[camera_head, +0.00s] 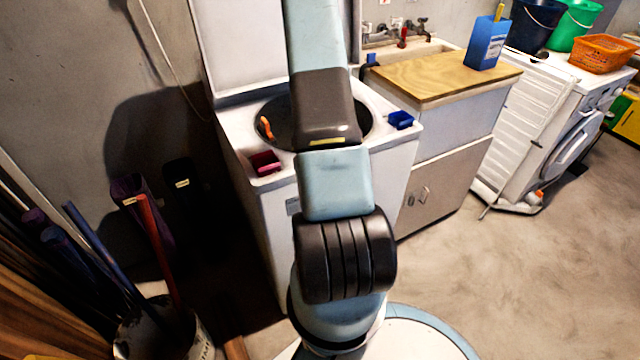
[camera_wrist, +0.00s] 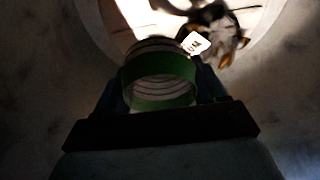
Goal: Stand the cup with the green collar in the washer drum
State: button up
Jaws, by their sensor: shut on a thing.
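The cup with the green collar (camera_wrist: 160,92) shows in the wrist view, seen nearly end-on with a pale ribbed wall. My gripper (camera_wrist: 160,98) is shut on it, with a dark finger on either side. Pale curved walls of the washer drum (camera_wrist: 285,90) surround them. In the head view the drum opening (camera_head: 275,117) is in the top of the white washer (camera_head: 235,130). My arm covers the middle of the opening there, and my gripper and the cup are hidden. I cannot tell whether the cup touches the drum floor.
A dark, orange-marked thing (camera_wrist: 232,42) with a white tag (camera_wrist: 195,43) lies beyond the cup. An orange thing (camera_head: 266,128) shows at the opening's left side. A maroon box (camera_head: 264,163) and a blue box (camera_head: 400,120) sit on the washer top. A wooden counter (camera_head: 420,75) stands right.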

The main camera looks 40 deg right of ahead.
notch_tip(320, 180, down, 9)
jog(key=shift+r, duration=0.1)
dwell(0.5)
jog(key=shift+s+a+f, duration=0.1)
jog(key=shift+f, duration=0.5)
jog(key=o, duration=0.8)
jog(key=shift+o, duration=0.2)
jog(key=shift+r, duration=0.4)
jog(key=shift+v, duration=3.9)
